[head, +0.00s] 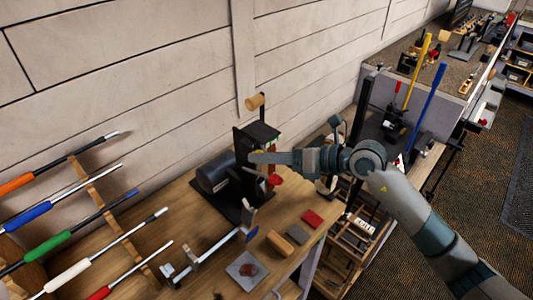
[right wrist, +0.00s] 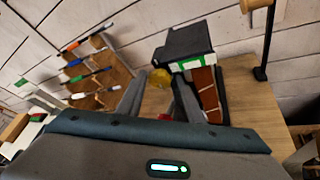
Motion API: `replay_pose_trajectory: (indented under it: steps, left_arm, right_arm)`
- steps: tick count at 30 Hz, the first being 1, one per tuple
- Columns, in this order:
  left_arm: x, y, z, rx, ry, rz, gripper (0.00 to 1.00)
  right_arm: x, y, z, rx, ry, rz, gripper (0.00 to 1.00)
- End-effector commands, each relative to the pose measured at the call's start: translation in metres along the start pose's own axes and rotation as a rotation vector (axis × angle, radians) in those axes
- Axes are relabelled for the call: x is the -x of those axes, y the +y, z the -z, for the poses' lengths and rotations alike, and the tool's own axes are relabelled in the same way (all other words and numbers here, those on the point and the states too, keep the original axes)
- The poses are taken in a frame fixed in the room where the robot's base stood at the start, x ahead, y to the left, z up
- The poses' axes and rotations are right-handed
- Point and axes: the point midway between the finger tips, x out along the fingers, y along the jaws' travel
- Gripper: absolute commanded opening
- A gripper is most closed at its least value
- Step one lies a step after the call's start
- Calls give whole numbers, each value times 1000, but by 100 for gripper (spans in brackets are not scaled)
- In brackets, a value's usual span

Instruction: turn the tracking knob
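The knob shows between and just beyond the fingertips; contact cannot be told. In the head view the right gripper (head: 258,157) reaches from the right to the upper part of the grinder (head: 246,142), and its fingers largely hide the knob there. My left gripper is not in view.
The grinder, with a dark motor (head: 218,174) and a red knob (head: 275,179), stands on a wooden bench (head: 185,195) by the wall. Small blocks, including a red one (head: 312,219), lie on its right part.

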Motion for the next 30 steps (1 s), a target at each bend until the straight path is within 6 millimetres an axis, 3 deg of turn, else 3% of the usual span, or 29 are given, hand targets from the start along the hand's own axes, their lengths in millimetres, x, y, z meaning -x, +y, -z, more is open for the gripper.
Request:
replay_pose_trajectory:
  steps: [8, 12, 30]
  left_arm:
    - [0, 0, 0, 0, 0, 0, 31]
    - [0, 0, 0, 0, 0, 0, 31]
    - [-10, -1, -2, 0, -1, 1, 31]
  right_arm:
    - [-1, 0, 0, 0, 0, 0, 33]
    - [-1, 0, 0, 0, 0, 0, 3]
    - [-1, -3, 2, -115, -15, -57, 4]
